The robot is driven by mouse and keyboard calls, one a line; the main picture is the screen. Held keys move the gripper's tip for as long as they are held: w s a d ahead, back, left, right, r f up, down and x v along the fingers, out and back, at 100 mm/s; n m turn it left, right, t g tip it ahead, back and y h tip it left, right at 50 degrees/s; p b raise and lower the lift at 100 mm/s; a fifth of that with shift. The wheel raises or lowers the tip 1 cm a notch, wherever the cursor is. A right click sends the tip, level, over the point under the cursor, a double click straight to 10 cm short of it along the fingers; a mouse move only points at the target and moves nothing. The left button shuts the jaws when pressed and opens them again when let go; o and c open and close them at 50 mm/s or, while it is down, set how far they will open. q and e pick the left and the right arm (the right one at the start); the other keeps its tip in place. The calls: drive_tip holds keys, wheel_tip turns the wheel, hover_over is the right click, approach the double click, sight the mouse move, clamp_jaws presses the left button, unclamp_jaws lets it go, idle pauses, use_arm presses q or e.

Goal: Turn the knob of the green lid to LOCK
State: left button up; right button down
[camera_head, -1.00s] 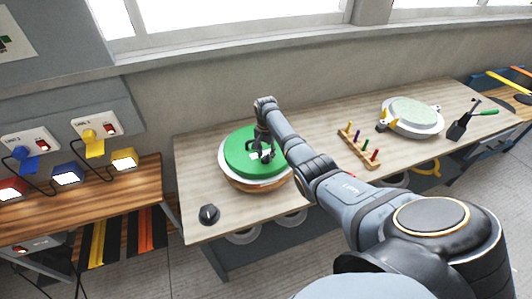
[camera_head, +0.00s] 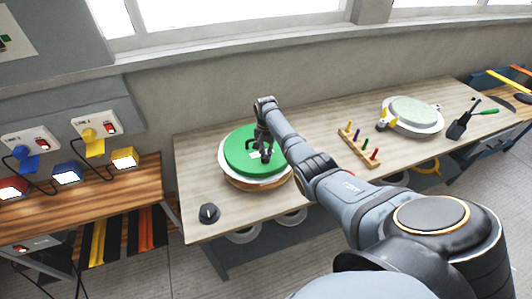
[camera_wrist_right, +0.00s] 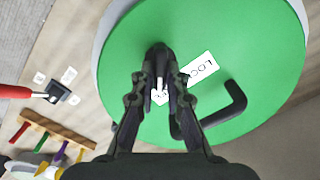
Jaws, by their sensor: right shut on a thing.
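The green lid (camera_head: 238,150) lies on a round white-rimmed mould on the wooden bench; it also fills much of the right wrist view (camera_wrist_right: 125,90). My right gripper (camera_head: 263,152) reaches down onto the lid's middle. In the wrist view my right gripper (camera_wrist_right: 161,70) has its fingers closed together on the lid's dark knob (camera_wrist_right: 158,53), which they mostly hide. A white label reading "LOC", its end cut off by view or angle, (camera_wrist_right: 199,68) sits right of the fingertips. Another white label is partly hidden between the fingers. The knob's pointing direction is unclear. My left gripper is out of view.
A black dial (camera_head: 209,213) sits at the bench's front left. Right of the lid are a peg rack (camera_head: 359,149), a pale round mould (camera_head: 412,115) and a green-handled tool (camera_head: 458,129). A black bent handle (camera_wrist_right: 236,100) stands on the lid beside the fingers.

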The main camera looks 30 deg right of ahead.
drive_tip(key=n+p, duration=0.1)
drive_tip(key=n, duration=0.2)
drive_tip(key=shift+w+n, duration=0.1)
drive_tip(key=shift+n, duration=0.2)
drive_tip(key=n, duration=0.2)
drive_tip(key=n+p, duration=0.1)
drive_tip(key=n, duration=0.1)
drive_tip(key=shift+a+n, duration=0.2)
drive_tip(key=shift+n, duration=0.1)
drive_tip(key=n, duration=0.4)
drive_tip(key=shift+w+a+n, duration=0.1)
drive_tip(key=shift+a+n, duration=0.05)
drive_tip(key=shift+n, duration=0.15)
drive_tip(key=shift+a+n+p, duration=0.1)
drive_tip(key=shift+n+p, duration=0.4)
drive_tip(key=shift+n, duration=1.8)
drive_tip(key=c, duration=1.4)
unclamp_jaws()
drive_tip(key=shift+o, duration=0.2)
drive_tip(key=shift+r, duration=0.1)
